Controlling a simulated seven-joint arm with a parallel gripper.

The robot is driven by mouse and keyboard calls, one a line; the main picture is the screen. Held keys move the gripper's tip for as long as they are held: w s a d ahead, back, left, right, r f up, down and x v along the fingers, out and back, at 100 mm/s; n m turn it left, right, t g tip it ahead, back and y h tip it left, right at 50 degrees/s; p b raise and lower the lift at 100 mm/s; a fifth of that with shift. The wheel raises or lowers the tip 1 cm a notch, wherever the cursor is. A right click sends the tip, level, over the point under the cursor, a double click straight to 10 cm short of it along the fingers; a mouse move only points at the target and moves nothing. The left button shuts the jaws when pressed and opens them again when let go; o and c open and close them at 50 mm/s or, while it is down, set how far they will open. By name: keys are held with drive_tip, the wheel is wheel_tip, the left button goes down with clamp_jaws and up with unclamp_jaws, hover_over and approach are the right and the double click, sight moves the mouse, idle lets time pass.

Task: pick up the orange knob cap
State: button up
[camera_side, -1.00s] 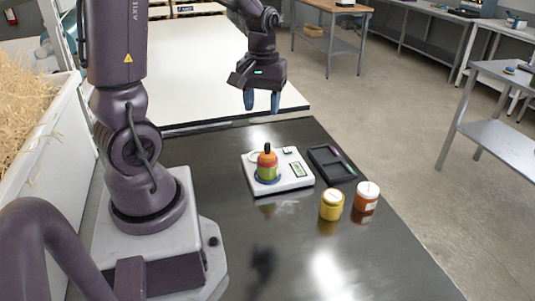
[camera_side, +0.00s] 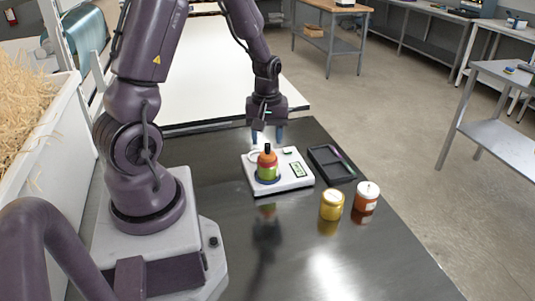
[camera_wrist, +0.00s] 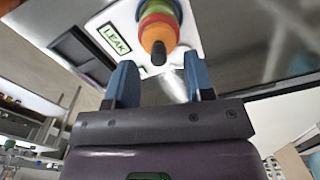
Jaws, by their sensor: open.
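The orange knob cap (camera_side: 267,158) has a black tip and tops an upright stack with red and green bands on a white device (camera_side: 292,184). In the wrist view the orange cap (camera_wrist: 158,36) is seen end-on, its black tip pointing toward the gap between the fingers. My gripper (camera_side: 267,134) is open and empty, with blue fingers, just above the stack in the side view. The fingers (camera_wrist: 160,66) show apart in the wrist view and do not visibly touch the cap. The stack's base is partly hidden in the wrist view.
A black tray (camera_side: 330,165) with a purple item lies to the right of the device. A yellow jar (camera_side: 331,206) and an orange-brown jar (camera_side: 366,197) stand in front of it. The dark bench (camera_side: 330,265) is clear toward the front. A straw-filled bin (camera_side: 35,150) is at left.

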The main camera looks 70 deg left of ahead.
sight(267, 144)
wheel_tip(267, 144, down, 3)
drive_tip(key=shift+w+a+f, duration=0.1)
drive_tip(key=shift+f, duration=0.1)
clamp_jaws()
drive_tip(key=shift+r, duration=0.1)
